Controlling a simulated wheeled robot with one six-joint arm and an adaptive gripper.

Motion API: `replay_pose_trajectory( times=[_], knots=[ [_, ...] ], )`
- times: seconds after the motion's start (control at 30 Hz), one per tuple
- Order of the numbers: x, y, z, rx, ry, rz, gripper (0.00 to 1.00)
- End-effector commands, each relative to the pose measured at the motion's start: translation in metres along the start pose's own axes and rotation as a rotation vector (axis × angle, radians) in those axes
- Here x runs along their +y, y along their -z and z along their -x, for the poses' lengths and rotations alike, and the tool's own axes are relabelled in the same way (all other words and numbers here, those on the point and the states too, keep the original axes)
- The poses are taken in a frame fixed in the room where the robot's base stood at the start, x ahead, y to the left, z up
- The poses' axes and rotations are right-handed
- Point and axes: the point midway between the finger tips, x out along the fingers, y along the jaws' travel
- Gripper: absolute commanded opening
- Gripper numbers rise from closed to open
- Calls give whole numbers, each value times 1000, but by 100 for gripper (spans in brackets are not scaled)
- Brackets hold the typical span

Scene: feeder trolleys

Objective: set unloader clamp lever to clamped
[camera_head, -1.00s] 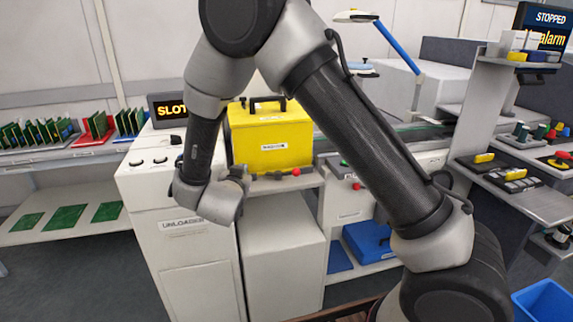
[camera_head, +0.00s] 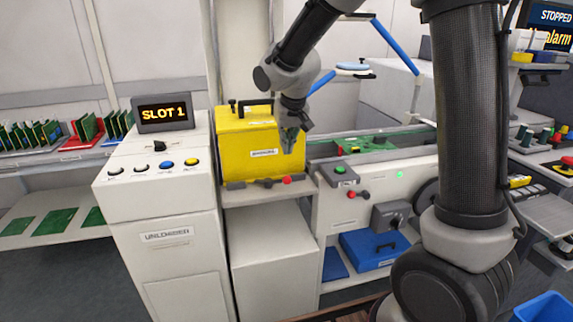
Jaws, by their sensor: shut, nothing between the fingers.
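The unloader (camera_head: 165,215) is a white cabinet with a labelled front, a row of knobs and buttons, and a display reading SLOT 1. Beside it, a yellow magazine box (camera_head: 240,140) with a dark top handle stands on a shelf. A small lever with a red knob (camera_head: 287,180) sits at the shelf's front edge, below the box; its shaft lies roughly level, with the knob at the right. My gripper (camera_head: 289,148) points down in front of the box's right side, above the red knob and apart from it. It is shut and empty.
A conveyor (camera_head: 370,146) carries a green board to the right. A rack of green boards (camera_head: 30,137) stands at left.

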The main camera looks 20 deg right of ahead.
Motion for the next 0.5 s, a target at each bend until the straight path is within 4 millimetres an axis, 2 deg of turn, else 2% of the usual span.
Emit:
replay_pose_trajectory(
  times=[0.33,0.5],
  knots=[
    [3,0,0,-5,-10,2,0],
    [3,-2,-13,-9,-11,2,0]
  ],
)
